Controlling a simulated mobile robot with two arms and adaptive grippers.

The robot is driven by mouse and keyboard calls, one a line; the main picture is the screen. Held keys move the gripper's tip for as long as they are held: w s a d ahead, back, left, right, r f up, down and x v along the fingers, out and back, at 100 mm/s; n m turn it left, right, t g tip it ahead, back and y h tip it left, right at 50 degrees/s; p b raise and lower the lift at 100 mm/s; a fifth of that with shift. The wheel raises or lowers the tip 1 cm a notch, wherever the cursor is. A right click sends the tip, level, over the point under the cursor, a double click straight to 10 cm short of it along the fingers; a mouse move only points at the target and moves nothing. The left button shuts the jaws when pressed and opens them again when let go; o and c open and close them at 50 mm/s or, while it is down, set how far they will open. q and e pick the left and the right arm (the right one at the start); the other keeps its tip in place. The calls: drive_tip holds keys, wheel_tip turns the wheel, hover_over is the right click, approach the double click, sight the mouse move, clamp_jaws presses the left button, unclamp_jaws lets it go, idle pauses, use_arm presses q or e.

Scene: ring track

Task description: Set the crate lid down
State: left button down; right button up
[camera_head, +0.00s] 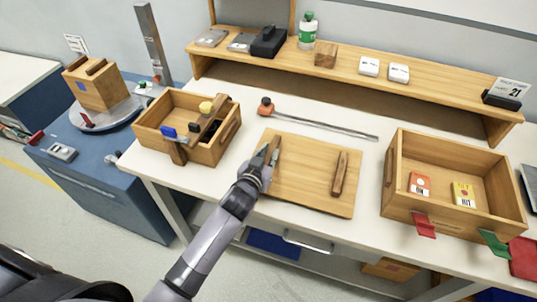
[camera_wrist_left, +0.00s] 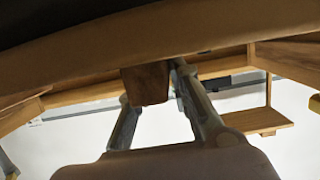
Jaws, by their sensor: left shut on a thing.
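The crate lid (camera_head: 309,184) is a flat, light wooden board with two darker bar handles, over the middle of the white worktop in the head view. My left gripper (camera_head: 271,155) is shut on its left handle (camera_head: 275,149). The right handle (camera_head: 340,174) is free. In the left wrist view a wooden block (camera_wrist_left: 147,84), seemingly the held handle, sits between the fingers of my left gripper (camera_wrist_left: 150,100). I cannot tell whether the lid touches the worktop. An open wooden crate (camera_head: 455,228) stands to the right, holding two small cards. My right gripper is not in view.
A smaller open crate (camera_head: 208,152) with tools stands left of the lid. A long metal bar clamp (camera_head: 330,127) lies behind it. A raised wooden shelf (camera_head: 342,76) with several small items runs along the back. Red and green cloths hang near the right crate.

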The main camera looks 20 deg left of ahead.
use_arm(q)
drive_tip(key=shift+s+f, duration=0.15)
drive_tip(key=shift+f, duration=0.15)
drive_tip(key=c, duration=1.5)
unclamp_jaws()
drive_tip(key=shift+s+f, duration=0.15)
drive_tip(key=shift+f, duration=0.2)
drive_tip(key=shift+d, duration=0.1)
drive_tip(key=shift+r, duration=0.2)
drive_tip(key=v, duration=0.4)
drive_tip(key=r+v, duration=0.1)
drive_tip(key=v, duration=0.7)
drive_tip(key=shift+w+r, duration=0.25)
drive_tip(key=shift+w, duration=0.05)
